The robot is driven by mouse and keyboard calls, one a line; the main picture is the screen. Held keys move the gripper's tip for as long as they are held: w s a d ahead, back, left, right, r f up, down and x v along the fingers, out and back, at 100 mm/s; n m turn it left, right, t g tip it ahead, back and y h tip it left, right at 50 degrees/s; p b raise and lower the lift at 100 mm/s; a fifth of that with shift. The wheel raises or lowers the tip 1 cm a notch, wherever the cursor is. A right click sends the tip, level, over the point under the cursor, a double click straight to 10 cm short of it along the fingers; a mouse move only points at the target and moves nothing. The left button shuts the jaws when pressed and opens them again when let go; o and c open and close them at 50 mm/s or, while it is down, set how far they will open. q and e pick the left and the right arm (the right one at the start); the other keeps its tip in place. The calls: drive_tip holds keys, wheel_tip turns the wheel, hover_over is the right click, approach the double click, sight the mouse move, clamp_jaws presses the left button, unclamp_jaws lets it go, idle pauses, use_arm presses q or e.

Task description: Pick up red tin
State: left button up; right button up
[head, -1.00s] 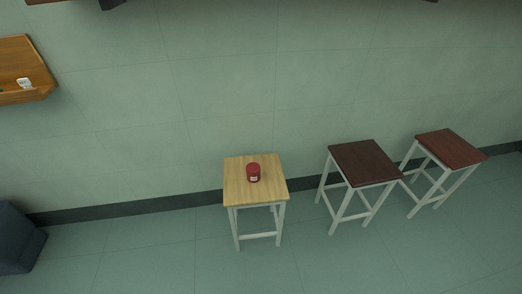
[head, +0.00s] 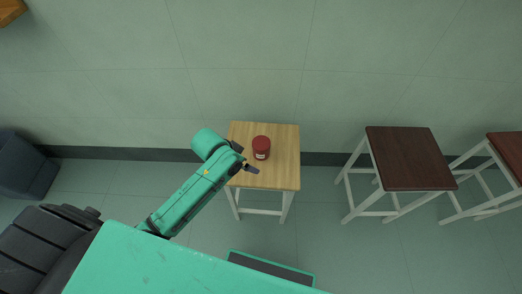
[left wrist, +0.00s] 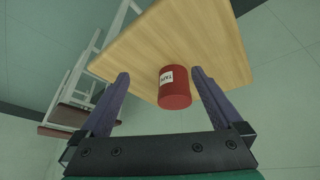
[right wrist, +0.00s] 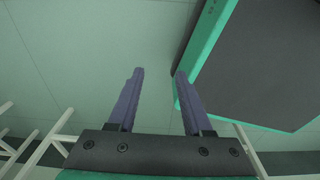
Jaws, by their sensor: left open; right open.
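The red tin (head: 261,148) stands upright on the light wooden stool (head: 283,175). It has a white label and also shows in the left wrist view (left wrist: 175,92), just beyond the fingertips. My left gripper (head: 246,158) is over the left part of the stool top, open, with its fingers pointing toward the tin. In the left wrist view my left gripper (left wrist: 158,75) has the tin ahead, nearer its right-hand finger. It holds nothing. My right gripper (right wrist: 159,72) is open and empty, away from the tin; it is not seen in the head view.
A dark brown stool (head: 408,160) stands to the right, and a reddish-brown stool (head: 510,152) partly shows at the right edge. A dark blue padded seat (head: 25,168) is at the left. The wall (head: 350,70) is close behind the stools. The floor between stools is clear.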

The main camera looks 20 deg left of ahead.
use_arm(q)
drive_tip(key=w+d+r+m, duration=0.2)
drive_tip(key=w+r, duration=0.2)
drive_tip(key=r, duration=0.1)
drive_tip(key=b, duration=0.1)
approach(261, 143)
drive_tip(key=shift+m+g, duration=0.4)
drive_tip(key=b+x, duration=0.1)
drive_tip(key=x, duration=0.2)
drive_tip(key=b+x, duration=0.1)
drive_tip(key=x, duration=0.6)
drive_tip(key=shift+w+f+b, duration=0.2)
drive_tip(key=shift+w+b, duration=0.2)
drive_tip(key=shift+w, duration=0.1)
drive_tip(key=shift+r, duration=0.1)
drive_tip(key=c, duration=1.3)
use_arm(e)
drive_tip(key=f, duration=0.2)
drive_tip(key=w+f, duration=0.1)
drive_tip(key=f, duration=0.1)
